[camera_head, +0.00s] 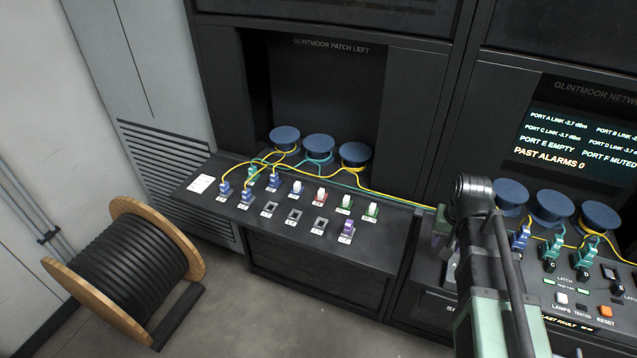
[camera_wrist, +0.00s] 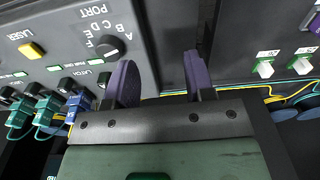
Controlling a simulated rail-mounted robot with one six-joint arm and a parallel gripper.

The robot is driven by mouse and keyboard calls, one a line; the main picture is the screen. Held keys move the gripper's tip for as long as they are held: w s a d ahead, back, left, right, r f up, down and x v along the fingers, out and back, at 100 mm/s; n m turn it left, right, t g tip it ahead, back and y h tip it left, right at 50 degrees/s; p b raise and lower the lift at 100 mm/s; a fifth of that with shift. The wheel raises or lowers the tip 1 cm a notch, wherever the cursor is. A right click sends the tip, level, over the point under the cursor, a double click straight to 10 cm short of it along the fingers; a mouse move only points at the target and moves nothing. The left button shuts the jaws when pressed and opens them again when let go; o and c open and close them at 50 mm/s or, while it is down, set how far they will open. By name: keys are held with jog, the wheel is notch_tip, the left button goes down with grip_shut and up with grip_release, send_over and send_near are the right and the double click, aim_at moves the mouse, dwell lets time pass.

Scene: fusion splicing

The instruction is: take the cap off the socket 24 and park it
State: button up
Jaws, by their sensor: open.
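My gripper (camera_wrist: 160,78) is open and empty in the wrist view, its two dark purple fingers apart over the gap between two consoles. In the head view my arm hides most of it. Two green-and-white caps sit on sockets to the right of the fingers in the wrist view, a nearer one (camera_wrist: 265,68) and a farther one (camera_wrist: 302,66). They appear to be the two at the right end of the back row in the head view, the end cap (camera_head: 371,210) and its neighbour (camera_head: 345,203). The number labels are too small to read surely.
The left shelf also holds a white cap (camera_head: 296,187), a red cap (camera_head: 319,196), several blue plugs, empty grey square holders (camera_head: 294,215) and a purple piece (camera_head: 347,231). Yellow and teal cables run behind the caps. A control console (camera_wrist: 60,50) with a knob lies left in the wrist view.

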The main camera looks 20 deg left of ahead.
jog(key=w+a, duration=1.1)
jog(key=a, duration=0.6)
send_over(321, 190)
jog(key=shift+f+g, duration=0.1)
jog(key=shift+g, duration=0.2)
notch_tip(321, 190, down, 9)
jog(key=b, duration=0.9)
jog(key=shift+f, duration=0.1)
